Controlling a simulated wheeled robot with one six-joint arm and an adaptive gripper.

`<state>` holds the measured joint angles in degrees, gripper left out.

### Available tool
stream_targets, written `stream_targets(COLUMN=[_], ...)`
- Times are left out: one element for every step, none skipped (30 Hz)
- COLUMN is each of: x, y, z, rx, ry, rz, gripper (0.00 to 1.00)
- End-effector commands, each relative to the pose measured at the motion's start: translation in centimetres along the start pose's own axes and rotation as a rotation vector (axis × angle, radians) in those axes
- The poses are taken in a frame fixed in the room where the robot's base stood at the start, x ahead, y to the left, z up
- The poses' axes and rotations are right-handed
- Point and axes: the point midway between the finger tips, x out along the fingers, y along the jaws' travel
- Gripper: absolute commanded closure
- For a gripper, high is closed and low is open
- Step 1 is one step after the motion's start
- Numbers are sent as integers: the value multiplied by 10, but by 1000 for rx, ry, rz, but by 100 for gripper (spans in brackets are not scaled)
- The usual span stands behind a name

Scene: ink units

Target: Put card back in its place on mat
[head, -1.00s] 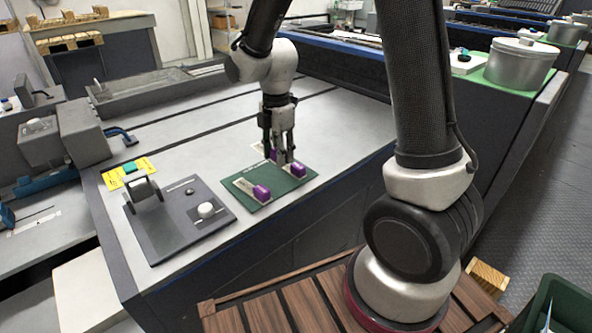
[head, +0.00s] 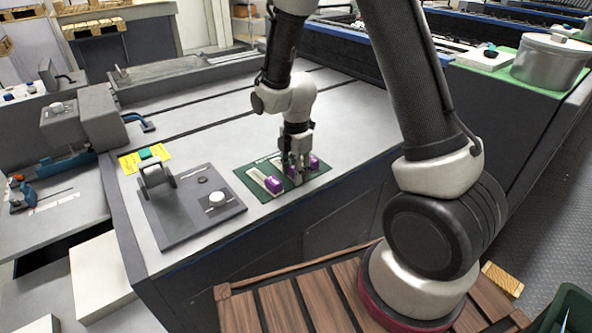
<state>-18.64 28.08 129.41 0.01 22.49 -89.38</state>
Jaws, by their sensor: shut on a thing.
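The green mat (head: 250,188) lies on the grey bench top near its front edge. A pale card with a purple block (head: 272,184) lies on the left part of the mat. Another purple block (head: 315,161) shows at the right part, partly behind my gripper. My gripper (head: 298,178) points down over the middle of the mat, between these two. It is shut on the card with a purple block (head: 292,171), which is mostly hidden by the fingers. I cannot tell whether that card touches the mat.
A dark control plate (head: 190,212) with a lever and knob is left of the mat, with a yellow label (head: 145,158) behind it. The bench behind the mat is clear. A metal pot (head: 550,62) stands on a green sheet at the far right.

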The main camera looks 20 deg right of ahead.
Motion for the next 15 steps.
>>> stream_targets(x=[0,0,0,0,0,2,3,3,2,2,2,2,2,2,2], y=[0,0,0,0,0,0,0,0,0,0,0,0,0,0,0], z=[0,0,0,0,0,0,0,0,0,0,0,0,0,0,0], rx=[0,0,0,0,0,0,0,0,0,0,0,0,0,0,0], ry=[0,0,0,0,0,0,0,0,0,0,0,0,0,0,0], rz=[1,1,0,0,0,-1,-1,0,0,0,0,0,0,0,0], gripper=[88,88,88,88,88,88,88,57,50,44,39,39,39,39,39])
